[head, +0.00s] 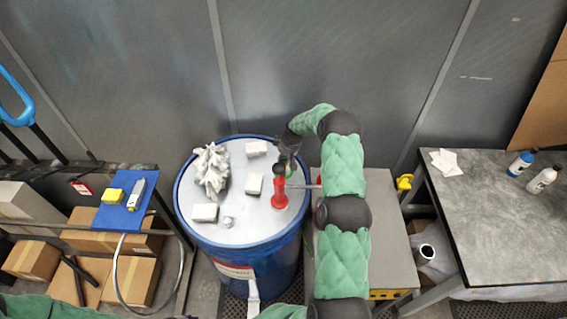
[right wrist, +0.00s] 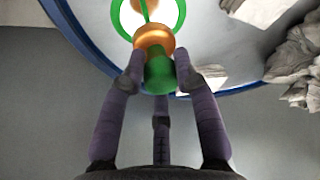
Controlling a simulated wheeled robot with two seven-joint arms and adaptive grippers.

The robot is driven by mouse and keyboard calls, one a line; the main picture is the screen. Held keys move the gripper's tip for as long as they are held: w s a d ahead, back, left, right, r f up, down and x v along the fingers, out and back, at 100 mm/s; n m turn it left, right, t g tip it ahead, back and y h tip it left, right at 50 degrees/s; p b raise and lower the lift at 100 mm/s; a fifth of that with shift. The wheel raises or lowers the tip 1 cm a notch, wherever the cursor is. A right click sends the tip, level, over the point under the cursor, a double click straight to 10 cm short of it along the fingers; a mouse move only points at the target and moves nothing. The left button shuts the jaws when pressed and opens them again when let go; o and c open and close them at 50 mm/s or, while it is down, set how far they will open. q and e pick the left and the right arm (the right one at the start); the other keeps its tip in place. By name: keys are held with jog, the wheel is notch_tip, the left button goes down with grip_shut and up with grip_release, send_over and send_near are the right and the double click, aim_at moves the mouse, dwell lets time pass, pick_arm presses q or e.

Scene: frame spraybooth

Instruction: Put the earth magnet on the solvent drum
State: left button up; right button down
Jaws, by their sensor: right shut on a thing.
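The solvent drum (head: 240,230) is a blue drum with a pale lid and a label on its side. My right gripper (head: 289,152) is over the right back edge of its lid. In the right wrist view my right gripper (right wrist: 157,78) is shut on the earth magnet (right wrist: 153,40), a green and copper-coloured piece with a green ring at its far end. In the head view the magnet is mostly hidden by the fingers. The drum's blue rim and lid (right wrist: 215,50) show behind it; I cannot tell if they touch. My left gripper is out of view.
On the lid are a red fitting (head: 280,190), a crumpled white rag (head: 212,170) and several pale blocks (head: 205,213). A grey cabinet (head: 385,195) stands right of the drum, then a dark-topped table (head: 500,220) with bottles. Cartons (head: 135,280) are at left.

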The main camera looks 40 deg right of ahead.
aim_at(284, 162)
jog(key=x, duration=0.3)
jog(key=shift+s+d+f+p, duration=0.1)
jog(key=shift+s+f+p, duration=0.2)
jog(key=shift+s, duration=0.05)
jog(key=shift+s, duration=0.1)
jog(key=shift+f, duration=0.1)
jog(key=c, duration=0.9)
grip_release()
